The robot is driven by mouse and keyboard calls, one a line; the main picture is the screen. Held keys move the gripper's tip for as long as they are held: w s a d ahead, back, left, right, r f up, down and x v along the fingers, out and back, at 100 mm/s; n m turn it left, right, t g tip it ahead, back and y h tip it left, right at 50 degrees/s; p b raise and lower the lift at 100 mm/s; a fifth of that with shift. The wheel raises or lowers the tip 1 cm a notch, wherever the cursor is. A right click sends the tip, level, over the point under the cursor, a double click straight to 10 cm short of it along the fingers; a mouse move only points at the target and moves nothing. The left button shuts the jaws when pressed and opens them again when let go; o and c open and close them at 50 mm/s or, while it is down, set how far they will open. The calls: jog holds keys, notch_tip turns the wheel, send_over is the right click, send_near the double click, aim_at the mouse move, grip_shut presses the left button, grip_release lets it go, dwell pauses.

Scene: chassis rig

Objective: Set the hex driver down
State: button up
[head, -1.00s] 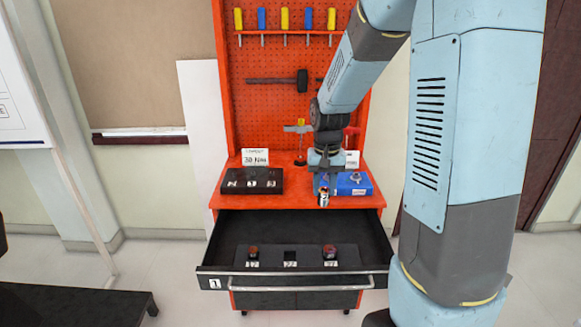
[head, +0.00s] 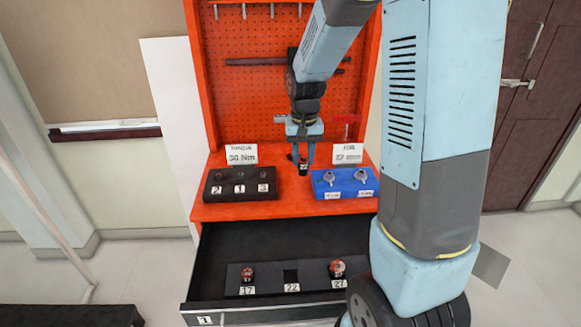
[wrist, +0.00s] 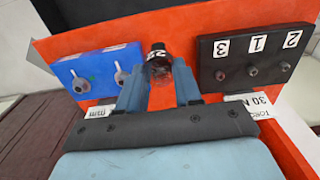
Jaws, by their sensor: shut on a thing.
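My gripper (head: 304,160) is shut on a small dark socket-like piece (head: 303,167) with a white label that seems to read 22. The piece also shows between the fingertips in the wrist view (wrist: 158,50). It hangs over the orange worktop, between the black block and the blue tray; whether it touches the top I cannot tell. I see no driver in my gripper. At the head view's top edge, only thin shafts (head: 271,10) of tools hung on the pegboard show.
A black block (head: 213,191) numbered 2, 1, 3 stands left, a blue tray (head: 346,187) with two small metal pieces right. Below, the open drawer (head: 220,240) has a rack (head: 262,289) with pieces at 17 and 27; slot 22 is empty. Cards (head: 241,153) stand behind.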

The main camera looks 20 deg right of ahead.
jog(key=w+f, duration=0.3)
jog(key=w, duration=0.1)
jog(key=w+f, duration=0.3)
jog(key=w, duration=0.1)
jog(key=w+f, duration=0.3)
jog(key=w, duration=0.1)
jog(key=shift+w+d, duration=0.1)
jog(key=shift+d, duration=0.15)
jog(key=shift+w+f, duration=0.2)
jog(key=shift+f, duration=1.5)
jog(key=o, duration=1.1)
jog(key=shift+f, duration=0.1)
